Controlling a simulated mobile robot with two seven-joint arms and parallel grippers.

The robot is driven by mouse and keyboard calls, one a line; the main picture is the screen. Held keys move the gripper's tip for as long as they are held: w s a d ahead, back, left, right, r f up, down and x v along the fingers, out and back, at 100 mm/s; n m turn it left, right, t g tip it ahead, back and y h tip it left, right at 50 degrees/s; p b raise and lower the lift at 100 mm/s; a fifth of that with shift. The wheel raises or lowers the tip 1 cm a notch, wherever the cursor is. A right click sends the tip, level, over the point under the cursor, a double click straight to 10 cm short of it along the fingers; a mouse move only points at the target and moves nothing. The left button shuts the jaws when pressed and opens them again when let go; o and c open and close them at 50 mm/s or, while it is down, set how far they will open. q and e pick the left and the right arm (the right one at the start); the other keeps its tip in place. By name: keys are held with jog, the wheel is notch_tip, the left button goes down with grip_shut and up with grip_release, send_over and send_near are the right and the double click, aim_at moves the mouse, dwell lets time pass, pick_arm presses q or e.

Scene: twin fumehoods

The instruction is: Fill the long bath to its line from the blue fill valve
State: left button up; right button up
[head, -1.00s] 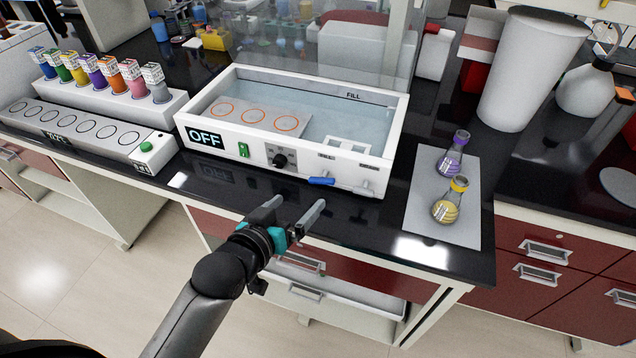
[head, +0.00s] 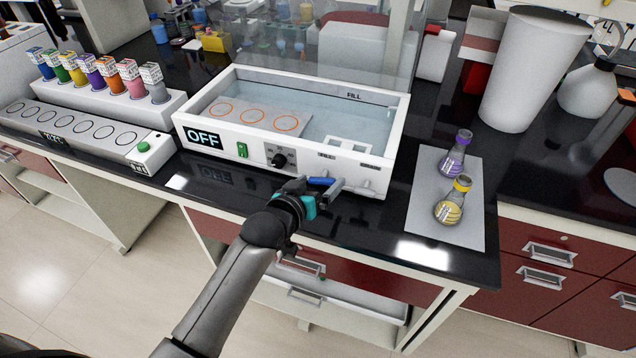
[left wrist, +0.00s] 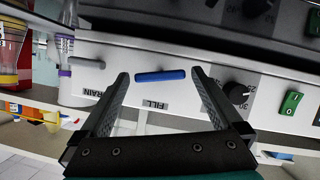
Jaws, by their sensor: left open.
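The long bath (head: 225,147) is a white open tank with water inside and a FILL mark on its far inner wall. Its display reads OFF. The blue fill valve handle (head: 321,181) lies level on the bath's front, right of a black knob. In the left wrist view the blue handle (left wrist: 160,76) appears between and just beyond the fingertips, above the FILL label. My left gripper (head: 318,190) is open, its fingers on either side of the handle; I cannot tell whether they touch it. The grey drain handle (head: 367,187) is to the right. My right gripper is not in view.
A light mat (head: 470,225) at the right holds a purple-capped flask (head: 455,155) and a yellow-capped flask (head: 450,208). A rack of coloured-cap vials (head: 120,97) stands at the left. The dark counter edge runs below the bath's front.

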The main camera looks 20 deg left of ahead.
pick_arm(q)
jog(key=shift+c, duration=0.4)
jog(key=c, duration=1.2)
jog(key=shift+o, duration=0.2)
jog(key=shift+d+r+m+y+p, duration=0.15)
jog(key=shift+m+y+p, duration=0.3)
jog(key=shift+p, duration=0.7)
jog(key=shift+m+y+p, duration=0.25)
jog(key=shift+m+p, duration=0.15)
jog(key=shift+m, duration=0.25)
jog(key=o, duration=1.2)
jog(key=shift+o, duration=0.2)
jog(key=p+v, duration=0.2)
jog(key=v, duration=1.3)
jog(key=shift+s, duration=0.2)
